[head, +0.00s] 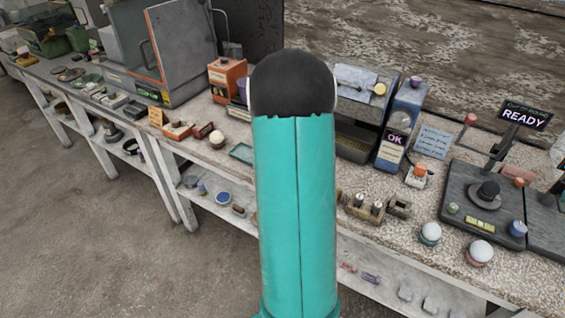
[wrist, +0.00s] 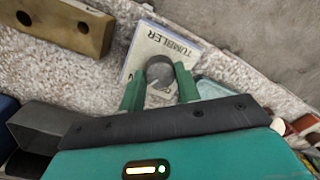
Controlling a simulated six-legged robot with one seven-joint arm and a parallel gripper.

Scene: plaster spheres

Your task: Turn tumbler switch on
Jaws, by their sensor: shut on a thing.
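A pale plate (wrist: 148,44) printed "TUMBLER" lies on the speckled bench top in the wrist view, with the word turned sideways. A dark grey round knob (wrist: 160,70), seen end-on, stands over this plate and appears to be the tumbler switch's handle. My gripper (wrist: 159,81) has one green finger on each side of the knob and is shut on it. Smaller print between the fingers is partly covered, and I cannot read the switch's position. In the head view my teal arm hides the gripper and the switch.
In the wrist view, a tan block with two holes (wrist: 68,22) is at upper left and a dark grey box (wrist: 40,128) at left. The head view shows a crowded bench, with a blue "OK" device (head: 400,125) and a "READY" panel (head: 487,205) at right. Open floor (head: 75,230) lies left.

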